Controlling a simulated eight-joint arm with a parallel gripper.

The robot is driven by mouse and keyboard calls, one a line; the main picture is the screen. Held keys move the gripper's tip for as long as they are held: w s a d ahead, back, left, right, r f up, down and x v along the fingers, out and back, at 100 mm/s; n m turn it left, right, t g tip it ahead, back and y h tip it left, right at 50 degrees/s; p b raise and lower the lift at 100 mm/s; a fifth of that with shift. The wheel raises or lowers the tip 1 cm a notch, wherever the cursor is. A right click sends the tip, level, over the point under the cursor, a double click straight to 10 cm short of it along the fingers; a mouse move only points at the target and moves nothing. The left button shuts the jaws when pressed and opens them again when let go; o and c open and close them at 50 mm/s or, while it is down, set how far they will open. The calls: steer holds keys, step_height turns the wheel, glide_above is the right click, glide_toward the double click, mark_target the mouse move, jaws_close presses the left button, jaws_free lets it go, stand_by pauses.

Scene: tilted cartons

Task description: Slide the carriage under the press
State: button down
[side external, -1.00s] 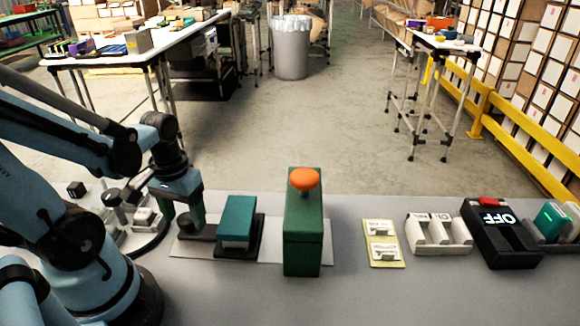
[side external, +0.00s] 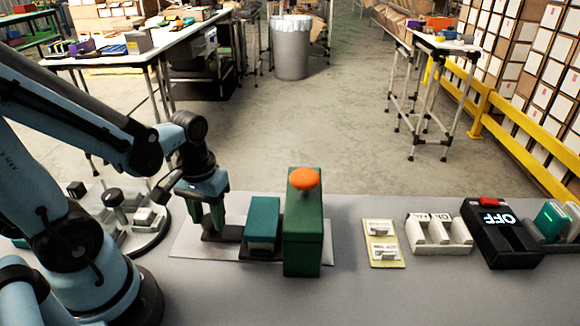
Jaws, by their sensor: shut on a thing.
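The carriage (side external: 262,225) is a dark sled bearing a teal block, on a pale flat plate. A dark bar reaches left from it. The press (side external: 303,238) is a tall green block with an orange knob on top, at the right end of the plate. In the picture the carriage's right side meets the press's left edge; whether part of it is behind or inside the press is hidden. My gripper (side external: 210,226) points down at the left end of the bar, shut on the carriage's handle. The fingertips are small and partly hidden.
The pale plate (side external: 190,240) lies under the carriage and press. A round dark-rimmed fixture (side external: 150,235) stands to the left. On the right are a yellow card (side external: 383,248), a white slotted holder (side external: 438,236) and a black box reading OFF (side external: 500,235). The grey tabletop in front is clear.

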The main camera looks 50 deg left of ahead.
mark_target(249, 216)
steer(key=w+d, duration=0.6)
steer(key=c, duration=0.6)
jaws_free()
steer(key=shift+r, duration=0.1)
steer(key=shift+r, duration=5.95)
